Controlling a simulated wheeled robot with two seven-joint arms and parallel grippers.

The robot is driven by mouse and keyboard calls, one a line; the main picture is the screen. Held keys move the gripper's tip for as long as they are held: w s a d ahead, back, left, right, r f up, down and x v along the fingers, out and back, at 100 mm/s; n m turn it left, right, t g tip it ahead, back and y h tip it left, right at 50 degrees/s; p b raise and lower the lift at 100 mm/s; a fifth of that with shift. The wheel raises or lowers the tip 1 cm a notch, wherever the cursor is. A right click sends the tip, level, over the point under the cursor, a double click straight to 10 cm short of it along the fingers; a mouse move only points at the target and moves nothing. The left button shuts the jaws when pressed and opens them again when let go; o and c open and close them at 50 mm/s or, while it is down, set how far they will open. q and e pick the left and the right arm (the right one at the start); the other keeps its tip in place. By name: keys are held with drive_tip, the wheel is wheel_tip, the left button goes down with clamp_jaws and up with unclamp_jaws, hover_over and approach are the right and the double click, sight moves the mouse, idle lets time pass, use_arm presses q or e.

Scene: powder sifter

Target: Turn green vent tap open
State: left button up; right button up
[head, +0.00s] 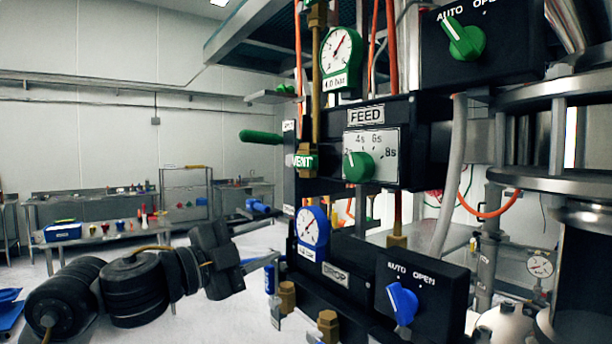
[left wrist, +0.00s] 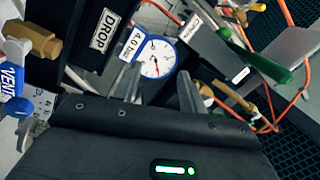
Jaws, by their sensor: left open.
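The green vent tap (head: 261,137) has a long green handle that sticks out level to the left from the brass fitting by the green VENT label (head: 303,161). In the left wrist view its green handle (left wrist: 266,66) shows at the upper right. My left gripper (head: 270,259) is below the handle in the head view, left of the blue-rimmed gauge (head: 312,230). In the left wrist view its two grey fingers (left wrist: 158,88) are spread and empty, apart from the green handle. My right gripper is not in view.
The FEED box with a green dial (head: 358,167) is right of the tap. Below are the DROP plate (head: 335,275) and a blue knob (head: 402,303). A blue VENT part (left wrist: 16,108) shows in the left wrist view. Free room lies left of the green handle.

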sight(302, 162)
use_arm(q)
drive_tip(key=s+r+m+g, duration=0.1)
drive_tip(key=s+r+m, duration=0.25)
drive_tip(key=r, duration=0.35)
drive_tip(key=s+r+m+g, duration=0.1)
drive_tip(key=s+r+m, duration=0.1)
drive_tip(key=s+r, duration=0.35)
drive_tip(key=p+x, duration=0.1)
drive_tip(key=x, duration=0.2)
drive_tip(key=r+p+x, duration=0.1)
drive_tip(key=p+x, duration=0.2)
drive_tip(key=x, duration=0.2)
drive_tip(key=shift+w+d+r, duration=0.1)
drive_tip(key=shift+w+r, duration=0.2)
drive_tip(key=shift+w, duration=0.15)
drive_tip(key=shift+p+x, duration=0.5)
drive_tip(key=shift+x, duration=0.25)
drive_tip(key=shift+f, duration=0.1)
clamp_jaws()
